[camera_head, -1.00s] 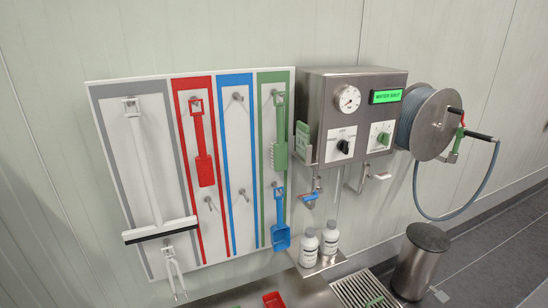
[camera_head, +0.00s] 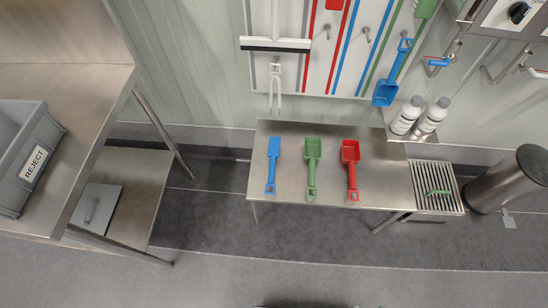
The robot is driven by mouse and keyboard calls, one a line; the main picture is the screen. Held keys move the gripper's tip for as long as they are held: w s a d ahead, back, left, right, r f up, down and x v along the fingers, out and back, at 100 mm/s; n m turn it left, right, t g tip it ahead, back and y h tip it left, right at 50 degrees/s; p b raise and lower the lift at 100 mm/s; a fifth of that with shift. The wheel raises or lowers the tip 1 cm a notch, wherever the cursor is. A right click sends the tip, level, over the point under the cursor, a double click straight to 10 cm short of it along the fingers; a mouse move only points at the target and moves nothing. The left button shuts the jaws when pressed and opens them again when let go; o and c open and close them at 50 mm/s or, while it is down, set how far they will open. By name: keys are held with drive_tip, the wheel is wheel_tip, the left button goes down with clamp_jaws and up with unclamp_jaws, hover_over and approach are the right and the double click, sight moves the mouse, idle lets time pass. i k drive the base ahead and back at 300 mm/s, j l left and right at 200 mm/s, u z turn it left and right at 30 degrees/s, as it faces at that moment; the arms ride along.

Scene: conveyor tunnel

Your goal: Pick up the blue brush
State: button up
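A blue long-handled tool (camera_head: 273,165) lies at the left on a low steel table, its flat rectangular head toward the wall and its looped handle end toward me. It looks like the blue brush; no bristles show from above. A blue scoop (camera_head: 385,92) hangs on the wall board, in the green-edged panel.
A grey REJECT bin (camera_head: 45,148) stands on a bench at left. White bottles, a drain grate (camera_head: 437,170) and a steel bin (camera_head: 512,180) are at right. Floor in front is clear.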

sight(274, 149)
drive_tip(key=u, duration=0.35)
drive_tip(key=i+l+u, duration=0.15)
drive_tip(key=l+u, duration=0.2)
drive_tip(key=i+l+u, duration=0.1)
drive_tip(key=l+u, duration=0.7)
drive_tip(key=l, duration=1.3)
drive_tip(key=i, duration=0.05)
